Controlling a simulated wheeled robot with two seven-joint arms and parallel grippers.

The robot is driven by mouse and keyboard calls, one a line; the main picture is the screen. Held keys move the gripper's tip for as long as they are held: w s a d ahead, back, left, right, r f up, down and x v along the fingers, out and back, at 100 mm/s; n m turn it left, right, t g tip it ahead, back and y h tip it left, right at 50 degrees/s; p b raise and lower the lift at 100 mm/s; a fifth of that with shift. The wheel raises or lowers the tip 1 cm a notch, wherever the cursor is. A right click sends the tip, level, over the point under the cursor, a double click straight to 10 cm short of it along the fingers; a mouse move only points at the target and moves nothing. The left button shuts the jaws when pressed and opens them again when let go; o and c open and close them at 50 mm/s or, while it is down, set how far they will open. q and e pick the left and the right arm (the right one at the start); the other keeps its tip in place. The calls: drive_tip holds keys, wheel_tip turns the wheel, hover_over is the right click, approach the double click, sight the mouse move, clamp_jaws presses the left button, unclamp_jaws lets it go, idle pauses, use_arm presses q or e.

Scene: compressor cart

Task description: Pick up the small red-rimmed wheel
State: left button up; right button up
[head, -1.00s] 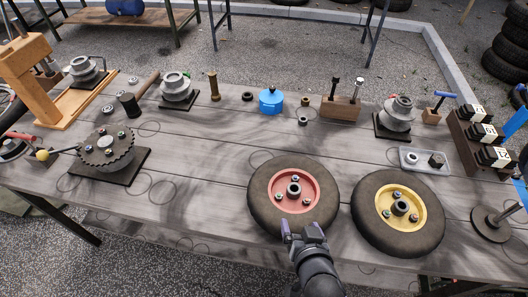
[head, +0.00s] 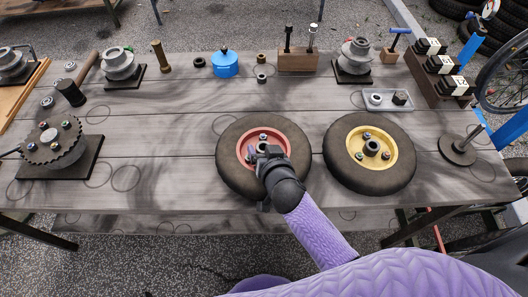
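The small red-rimmed wheel (head: 232,170), a dark tyre on a red rim, lies flat on the grey wooden table. My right gripper (head: 263,151) is over the middle of this wheel, at its hub. The gripper and wrist cover most of the hub and the lower right of the rim. I cannot tell whether the fingers touch the hub or how far apart they are. A similar wheel with a yellow rim (head: 370,182) lies just to the right, apart from it. My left gripper is out of view.
A toothed disc on a dark base (head: 58,150) stands at the left. A round-based stand (head: 458,150) is at the right. The table (head: 170,150) left of the red-rimmed wheel is clear.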

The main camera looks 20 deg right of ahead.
drive_tip(key=shift+s+a+f, duration=0.1)
drive_tip(key=shift+a+f, duration=0.05)
drive_tip(key=shift+f, duration=0.1)
clamp_jaws()
drive_tip(key=shift+a+r, duration=0.1)
drive_tip(key=shift+a, duration=0.05)
